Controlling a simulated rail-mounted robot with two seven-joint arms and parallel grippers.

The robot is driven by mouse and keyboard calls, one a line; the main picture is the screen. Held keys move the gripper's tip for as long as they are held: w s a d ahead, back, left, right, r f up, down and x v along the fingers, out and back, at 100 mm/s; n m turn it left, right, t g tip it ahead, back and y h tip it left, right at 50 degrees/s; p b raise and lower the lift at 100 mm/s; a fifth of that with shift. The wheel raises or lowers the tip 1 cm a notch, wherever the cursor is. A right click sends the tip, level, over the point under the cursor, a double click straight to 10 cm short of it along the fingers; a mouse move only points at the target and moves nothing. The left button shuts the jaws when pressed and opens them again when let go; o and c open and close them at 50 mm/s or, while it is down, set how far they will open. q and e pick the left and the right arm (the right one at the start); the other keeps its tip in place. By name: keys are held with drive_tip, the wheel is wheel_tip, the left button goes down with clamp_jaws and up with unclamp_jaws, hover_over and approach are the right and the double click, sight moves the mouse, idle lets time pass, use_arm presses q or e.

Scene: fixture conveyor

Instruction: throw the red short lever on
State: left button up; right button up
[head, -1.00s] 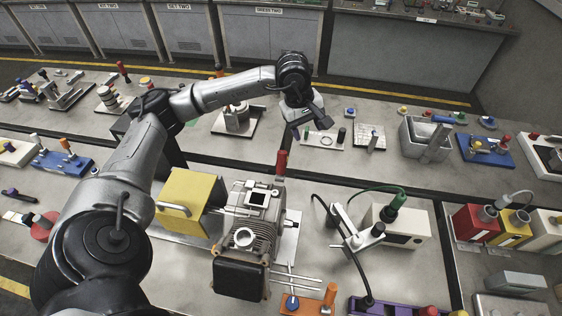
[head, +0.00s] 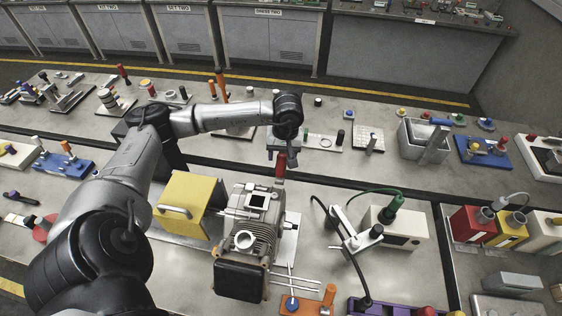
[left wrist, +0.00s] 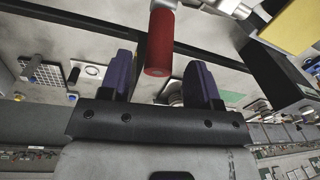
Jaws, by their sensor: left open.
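The red short lever (head: 281,166) stands up beside the grey finned machine block, its red grip showing near the middle of the head view. My left gripper (head: 284,150) is open just behind and above the top of that grip. In the left wrist view the red grip (left wrist: 159,45) lies between the two dark purple-blue fingers (left wrist: 161,64), with visible gaps on both sides. I see no finger closed on it. My right gripper is not in view.
The finned machine block (head: 252,222) is close in front of the lever. A yellow box (head: 187,204) stands to its left. A white box with a green-handled plug (head: 398,228) is at right. Several small fixtures line the back table; bare metal lies between.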

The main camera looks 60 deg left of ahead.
sight(281, 164)
use_arm(q)
drive_tip(key=shift+s+a+f+p, duration=0.1)
drive_tip(key=shift+f+p, duration=0.1)
drive_tip(key=shift+f, duration=1.05)
drive_tip(key=shift+s+f+p, duration=0.1)
drive_tip(key=shift+f+p, duration=0.1)
drive_tip(key=shift+f, duration=1)
drive_tip(key=shift+c, duration=0.3)
clamp_jaws()
